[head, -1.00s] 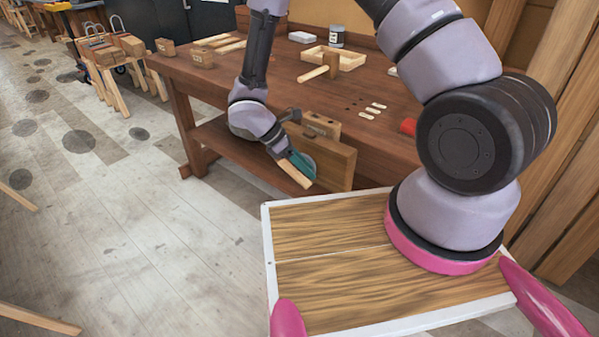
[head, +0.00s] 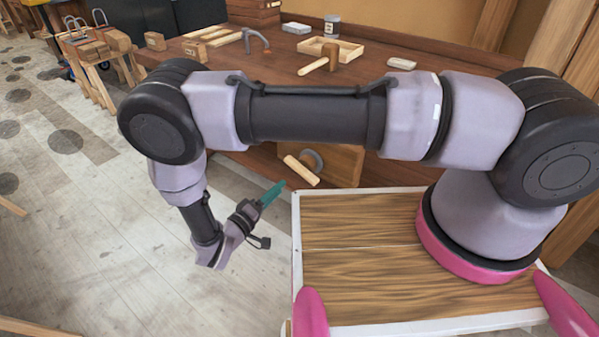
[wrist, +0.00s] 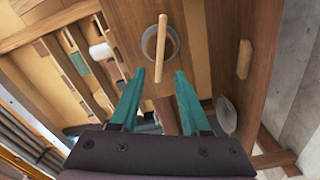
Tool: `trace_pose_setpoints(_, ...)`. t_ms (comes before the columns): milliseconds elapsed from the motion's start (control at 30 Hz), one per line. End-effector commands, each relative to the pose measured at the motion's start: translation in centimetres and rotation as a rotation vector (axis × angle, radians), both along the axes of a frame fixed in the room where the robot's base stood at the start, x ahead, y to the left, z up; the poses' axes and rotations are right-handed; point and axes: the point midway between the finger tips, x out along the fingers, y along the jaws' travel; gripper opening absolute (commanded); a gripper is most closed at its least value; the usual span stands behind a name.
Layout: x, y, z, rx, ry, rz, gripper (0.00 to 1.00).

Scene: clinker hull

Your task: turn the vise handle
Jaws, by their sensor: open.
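The vise handle (head: 301,170), a pale wooden bar, slants down to the right across a grey round screw hub (head: 313,158) on the wooden vise jaw (head: 345,165) at the bench front. In the wrist view the handle (wrist: 161,55) stands nearly upright ahead of the fingers. My gripper (head: 276,189) has teal fingers pointing at the handle. In the head view it is left of and below it, apart from it. In the wrist view my gripper (wrist: 158,76) is open, with nothing gripped; the handle's lower end appears between the fingertips.
The workbench (head: 235,160) carries a mallet (head: 322,59), a shallow wooden tray (head: 348,50), a clamp (head: 256,38), a jar (head: 332,25) and small blocks. Sawhorses (head: 92,65) stand at far left. The floor (head: 90,240) left of my arm is clear.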

Motion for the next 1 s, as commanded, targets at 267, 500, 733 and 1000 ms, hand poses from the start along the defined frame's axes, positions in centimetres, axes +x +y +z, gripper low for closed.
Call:
trace_pose_setpoints(267, 4.1, -3.4, 0.0, -0.004, 0.005, -0.007, 0.46)
trace_pose_setpoints(500, 6.9, -5.5, 0.0, -0.003, 0.006, -0.005, 0.46)
trace_pose_setpoints(733, 7.8, -6.2, 0.0, -0.003, 0.006, -0.004, 0.46)
trace_pose_setpoints(1000, 7.8, -6.2, 0.0, -0.003, 0.006, -0.003, 0.23)
